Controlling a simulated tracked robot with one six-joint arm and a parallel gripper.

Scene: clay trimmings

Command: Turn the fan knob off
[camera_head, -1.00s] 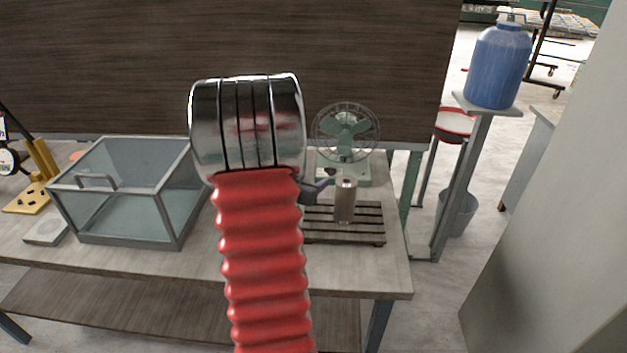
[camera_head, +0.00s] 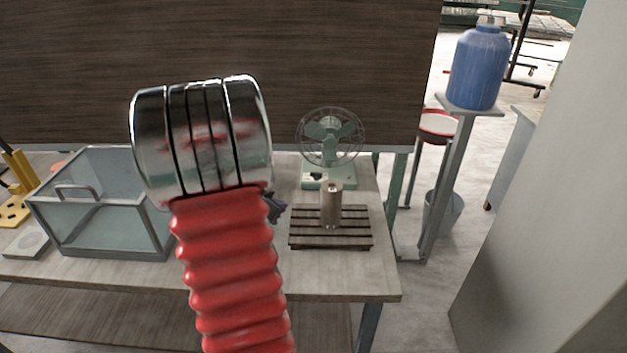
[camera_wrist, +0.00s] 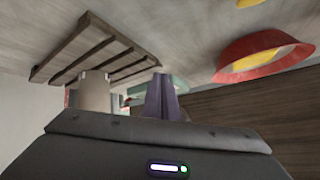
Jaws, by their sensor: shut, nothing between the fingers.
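The green fan (camera_head: 331,137) with its wire cage stands at the back of the workbench. Its pale green base (camera_head: 325,179) faces me, partly covered by a metal cylinder. The knob on the base is too small to make out clearly. My gripper (camera_head: 275,207) shows only as a small dark tip beside my red arm sleeve, to the left of the fan base and apart from it. In the wrist view my gripper's fingers (camera_wrist: 161,97) are together and empty. A bit of green (camera_wrist: 178,85), seemingly the fan base, shows behind them.
The metal cylinder (camera_head: 331,206) stands on a slatted wooden rack (camera_head: 330,241) in front of the fan. A glass case (camera_head: 100,225) sits on the left of the bench. A red and yellow dish (camera_wrist: 262,58) shows in the wrist view, which looks upside down.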

